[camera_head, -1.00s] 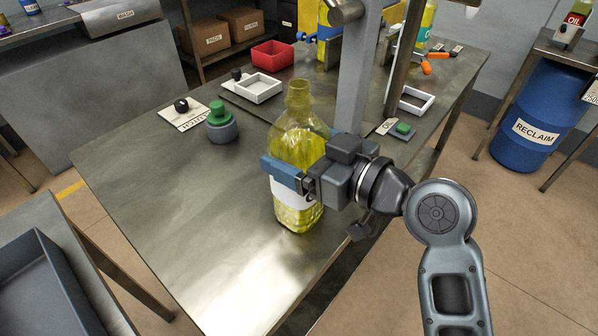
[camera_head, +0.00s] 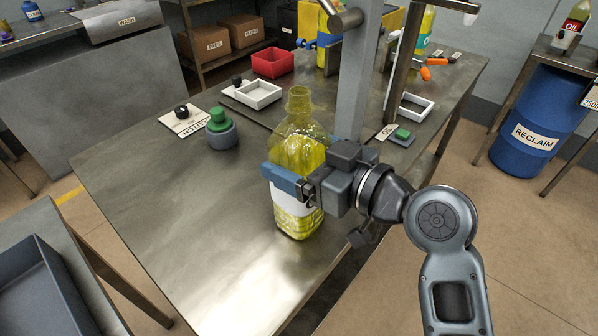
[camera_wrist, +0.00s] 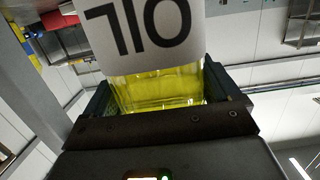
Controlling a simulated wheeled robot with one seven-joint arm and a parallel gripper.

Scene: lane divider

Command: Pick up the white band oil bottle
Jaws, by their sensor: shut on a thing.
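The oil bottle (camera_head: 297,147) is clear, full of yellow oil, with a white label band around its lower half. It is upright over the near part of the metal table (camera_head: 170,230). I cannot tell whether its base touches the tabletop. My gripper (camera_head: 288,178) comes from the right and is shut on the bottle's middle, near the top of the white band. In the wrist view the bottle (camera_wrist: 160,88) sits between both fingers, its white label reading OIL upside down.
A grey post (camera_head: 358,80) stands close behind the bottle. A green-knobbed weight (camera_head: 220,128), a white tray (camera_head: 255,93) and a red bin (camera_head: 272,62) are further back. Another white tray (camera_head: 415,106) lies right of the post. The table's front left is clear.

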